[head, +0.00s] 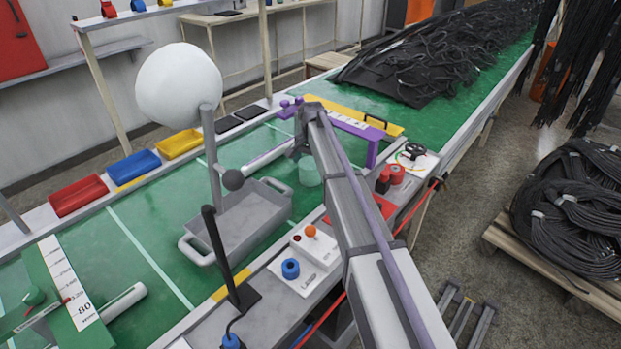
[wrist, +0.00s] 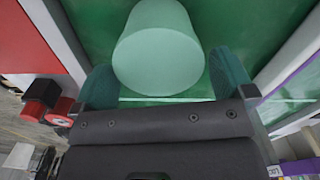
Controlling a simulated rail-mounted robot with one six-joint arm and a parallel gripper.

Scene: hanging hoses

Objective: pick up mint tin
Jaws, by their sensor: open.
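The mint tin (head: 308,172) is a pale mint-green cylinder on the green belt, just right of the grey tray in the head view. In the wrist view the mint tin (wrist: 158,48) fills the top middle, with its round end toward the camera. My gripper (head: 300,148) is above and beside the tin in the head view, partly hidden by my arm. In the wrist view my gripper (wrist: 162,66) is open, with one dark green finger on each side of the tin. Gaps show between tin and fingers, and nothing is held.
The grey tray (head: 240,228) with handles stands left of the tin. A purple bracket (head: 352,128) and a yellow bar (head: 370,118) cross the belt behind. A white ball on a post (head: 179,84) rises at left. A control box (head: 305,258) sits on the near edge.

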